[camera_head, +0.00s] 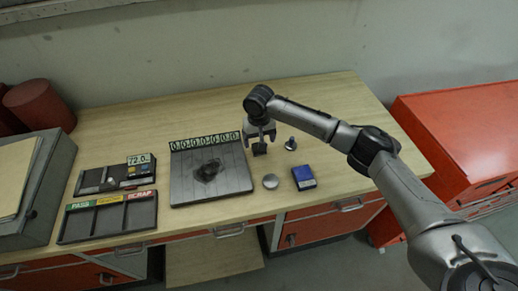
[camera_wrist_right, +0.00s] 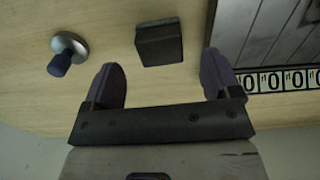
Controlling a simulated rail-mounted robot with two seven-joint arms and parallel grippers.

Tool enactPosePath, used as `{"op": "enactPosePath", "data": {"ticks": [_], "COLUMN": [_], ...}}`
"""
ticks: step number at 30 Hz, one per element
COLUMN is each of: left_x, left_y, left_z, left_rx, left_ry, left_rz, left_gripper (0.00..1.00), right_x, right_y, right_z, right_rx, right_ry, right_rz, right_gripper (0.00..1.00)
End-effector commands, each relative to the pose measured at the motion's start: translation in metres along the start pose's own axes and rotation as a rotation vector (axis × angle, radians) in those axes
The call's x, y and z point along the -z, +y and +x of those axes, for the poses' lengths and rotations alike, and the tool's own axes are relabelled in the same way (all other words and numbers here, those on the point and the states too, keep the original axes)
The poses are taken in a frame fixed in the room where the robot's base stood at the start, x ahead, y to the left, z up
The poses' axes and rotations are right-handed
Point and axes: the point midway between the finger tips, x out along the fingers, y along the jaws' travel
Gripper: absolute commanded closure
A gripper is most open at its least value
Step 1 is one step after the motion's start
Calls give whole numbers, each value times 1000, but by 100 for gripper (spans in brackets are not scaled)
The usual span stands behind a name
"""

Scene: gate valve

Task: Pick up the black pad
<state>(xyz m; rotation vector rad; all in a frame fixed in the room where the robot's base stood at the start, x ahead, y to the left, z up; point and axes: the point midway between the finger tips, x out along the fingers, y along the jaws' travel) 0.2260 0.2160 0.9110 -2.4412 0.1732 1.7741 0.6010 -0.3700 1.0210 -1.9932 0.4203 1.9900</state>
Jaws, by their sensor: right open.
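The black pad (camera_wrist_right: 159,42) is a small dark square block on the wooden table, just beyond my right gripper's fingertips in the right wrist view. In the head view the pad (camera_head: 259,149) shows below the gripper, right of the grey plate. My right gripper (camera_wrist_right: 163,75) is open, with nothing between its two fingers, and the pad lies in line with the gap between them. In the head view my right gripper (camera_head: 260,132) hangs over the table and partly hides the area around the pad. My left gripper is not in view.
A silver knob with a dark stem (camera_head: 290,144) stands close right of the pad. A grey plate (camera_head: 182,186) with a numbered strip and dark patch is left. A round metal disc (camera_head: 270,181) and blue box (camera_head: 304,178) lie nearer the front. Sorting tray (camera_head: 108,218) stands far left.

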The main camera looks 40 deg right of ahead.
Motion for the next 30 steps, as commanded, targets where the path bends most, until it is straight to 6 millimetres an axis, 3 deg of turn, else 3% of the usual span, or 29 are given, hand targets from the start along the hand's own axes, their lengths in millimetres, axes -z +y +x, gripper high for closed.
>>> {"op": "enactPosePath", "data": {"ticks": [9, 20, 30], "left_x": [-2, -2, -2], "left_y": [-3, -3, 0], "left_z": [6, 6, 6], "left_rx": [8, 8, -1], "left_ry": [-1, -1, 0], "left_rz": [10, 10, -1], "left_gripper": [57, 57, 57], "right_x": [-2, -2, -2], "right_y": [-1, 0, 0], "right_z": [39, 44, 44], "right_rx": [-1, -1, -1], "right_ry": [-2, -1, -1], "right_rz": [-1, -1, 0], "right_gripper": [17, 18, 51]}}
